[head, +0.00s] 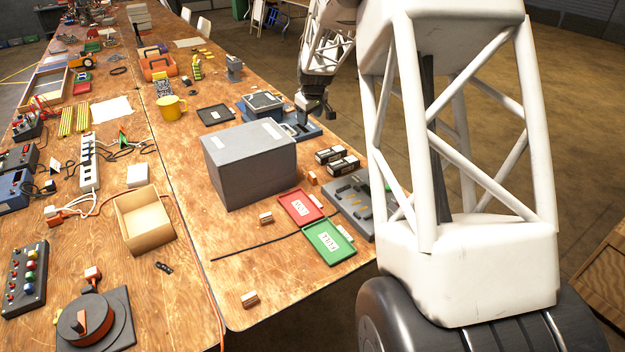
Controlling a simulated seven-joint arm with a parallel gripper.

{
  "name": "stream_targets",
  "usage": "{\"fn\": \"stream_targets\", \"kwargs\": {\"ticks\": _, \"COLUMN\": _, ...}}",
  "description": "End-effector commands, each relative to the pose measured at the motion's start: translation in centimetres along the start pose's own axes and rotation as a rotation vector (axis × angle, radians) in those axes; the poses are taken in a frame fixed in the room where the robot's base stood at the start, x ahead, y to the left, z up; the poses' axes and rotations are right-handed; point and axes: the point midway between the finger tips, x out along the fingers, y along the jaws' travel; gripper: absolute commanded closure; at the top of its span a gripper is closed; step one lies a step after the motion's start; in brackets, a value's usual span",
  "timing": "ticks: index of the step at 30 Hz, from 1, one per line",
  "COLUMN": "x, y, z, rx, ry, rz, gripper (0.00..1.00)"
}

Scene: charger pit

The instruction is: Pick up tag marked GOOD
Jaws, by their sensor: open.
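My gripper (319,112) is small and dark in the head view, at the end of my white arm. It hangs above the far right side of the table, by the blue-grey devices. It is open and I see nothing in it. I cannot read the word GOOD on anything. Small wooden pieces with pale faces lie on the table: one (266,218) in front of the grey box, one (249,299) near the front edge, and one (312,178) by the black items. Their markings are too small to read.
A large grey box (245,165) stands mid-table. A red tray (300,207) and a green tray (330,243), both with white labels, lie near the right edge. A black rod (255,244) lies beside them. A yellow mug (170,106) stands farther back. The front table area is mostly clear.

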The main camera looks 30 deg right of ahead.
Motion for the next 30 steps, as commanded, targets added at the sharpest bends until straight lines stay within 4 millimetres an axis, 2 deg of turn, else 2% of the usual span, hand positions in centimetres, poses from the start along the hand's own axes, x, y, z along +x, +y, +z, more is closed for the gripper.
{"fn": "stream_targets", "kwargs": {"ticks": 16, "x": -0.7, "y": -1.1, "z": 0.5, "rx": 0.834, "ry": 0.207, "rz": 0.031, "gripper": 0.43}}
{"fn": "stream_targets", "kwargs": {"ticks": 30, "x": -1.2, "y": -1.9, "z": 1.3, "rx": 1.547, "ry": 0.410, "rz": -0.072, "gripper": 0.43}}
